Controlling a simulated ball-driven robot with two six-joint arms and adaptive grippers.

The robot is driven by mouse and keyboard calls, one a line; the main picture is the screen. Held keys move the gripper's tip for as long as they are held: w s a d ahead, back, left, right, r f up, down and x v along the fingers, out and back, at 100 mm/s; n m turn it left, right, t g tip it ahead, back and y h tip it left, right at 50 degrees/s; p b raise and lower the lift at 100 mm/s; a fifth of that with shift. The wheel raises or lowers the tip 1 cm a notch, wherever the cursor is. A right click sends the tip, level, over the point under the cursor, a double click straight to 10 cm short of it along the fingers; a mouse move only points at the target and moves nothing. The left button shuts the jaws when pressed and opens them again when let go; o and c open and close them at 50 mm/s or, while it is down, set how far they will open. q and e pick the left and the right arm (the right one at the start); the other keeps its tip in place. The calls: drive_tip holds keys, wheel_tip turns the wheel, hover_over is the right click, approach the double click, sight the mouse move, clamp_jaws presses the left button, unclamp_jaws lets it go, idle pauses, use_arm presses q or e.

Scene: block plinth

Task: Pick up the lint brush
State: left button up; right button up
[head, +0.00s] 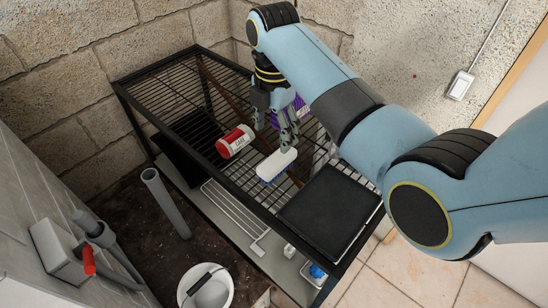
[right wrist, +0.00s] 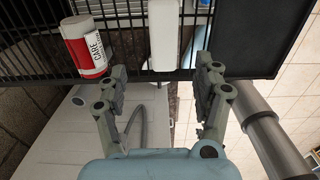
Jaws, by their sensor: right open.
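The lint brush (head: 276,166) looks like a white block with a blue underside. It lies on the black wire rack (head: 224,164) near its front edge. In the right wrist view the white brush (right wrist: 163,38) shows ahead, between the lines of the two fingers. My right gripper (head: 276,130) is open and empty, behind and above the brush. In the wrist view the right gripper's fingertips (right wrist: 165,74) are spread apart, short of the brush. I cannot tell the exact gap. My left gripper is not in view.
A red and white can (head: 235,142) lies left of the brush; it also shows in the wrist view (right wrist: 84,46). A black tray (head: 330,212) sits to the right. A purple item (head: 299,104) is partly hidden behind my gripper. A white bucket (head: 207,289) stands below.

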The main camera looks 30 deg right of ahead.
hover_over(277, 158)
drive_tip(key=f, duration=0.4)
drive_tip(key=shift+w+a, duration=0.3)
drive_tip(key=f, duration=0.5)
drive_tip(key=shift+s+d, duration=0.3)
drive_tip(key=shift+f, duration=0.25)
drive_tip(key=c, duration=1.3)
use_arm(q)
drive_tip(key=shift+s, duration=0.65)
use_arm(e)
drive_tip(key=shift+o, duration=0.2)
drive_tip(key=shift+r, duration=0.1)
